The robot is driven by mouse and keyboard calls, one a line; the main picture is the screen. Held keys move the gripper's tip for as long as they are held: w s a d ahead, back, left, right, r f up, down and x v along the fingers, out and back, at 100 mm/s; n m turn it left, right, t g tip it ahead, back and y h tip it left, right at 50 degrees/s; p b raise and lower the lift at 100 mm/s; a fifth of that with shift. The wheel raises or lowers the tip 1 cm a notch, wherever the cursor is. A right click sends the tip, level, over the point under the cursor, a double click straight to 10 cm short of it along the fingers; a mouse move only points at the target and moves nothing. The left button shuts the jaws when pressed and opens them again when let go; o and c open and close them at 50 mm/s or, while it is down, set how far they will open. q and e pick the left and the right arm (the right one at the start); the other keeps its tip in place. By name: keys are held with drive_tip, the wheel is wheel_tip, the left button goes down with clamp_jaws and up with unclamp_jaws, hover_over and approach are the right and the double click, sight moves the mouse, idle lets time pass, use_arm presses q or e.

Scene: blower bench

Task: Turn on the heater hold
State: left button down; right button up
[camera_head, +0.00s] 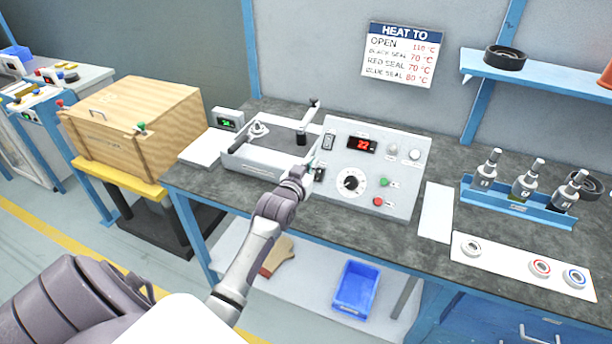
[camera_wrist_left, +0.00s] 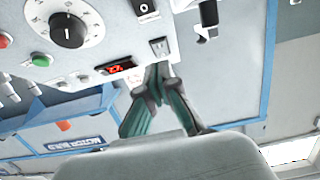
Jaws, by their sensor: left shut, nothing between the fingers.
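The heater control panel (camera_head: 402,196) stands on the bench, with a red display reading 22 (camera_head: 361,145), a dial (camera_head: 350,182), a green button (camera_head: 384,182) and a red button (camera_head: 378,201). A dark rocker switch (camera_head: 328,140) is at its upper left and another dark switch (camera_head: 319,174) lower left. The wrist view shows the panel upside down, with a switch marked 0 (camera_wrist_left: 144,8) and a small dark switch (camera_wrist_left: 159,47). My left gripper (camera_head: 309,165) is shut and empty at the panel's left edge. Its fingertips (camera_wrist_left: 160,66) appear near the small switch; contact is unclear. My right gripper is not visible.
Left of the panel is a metal fixture (camera_head: 262,160) with an upright lever (camera_head: 308,118). A small green display box (camera_head: 228,119) and a wooden crate (camera_head: 137,122) are further left. A rack with several fittings (camera_head: 518,207) and a white mat (camera_head: 505,262) are at right.

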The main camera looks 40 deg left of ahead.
use_arm(q)
drive_tip(key=v, duration=0.4)
drive_tip(key=shift+f, duration=0.25)
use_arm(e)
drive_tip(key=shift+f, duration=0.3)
use_arm(q)
drive_tip(key=shift+d+f, duration=0.1)
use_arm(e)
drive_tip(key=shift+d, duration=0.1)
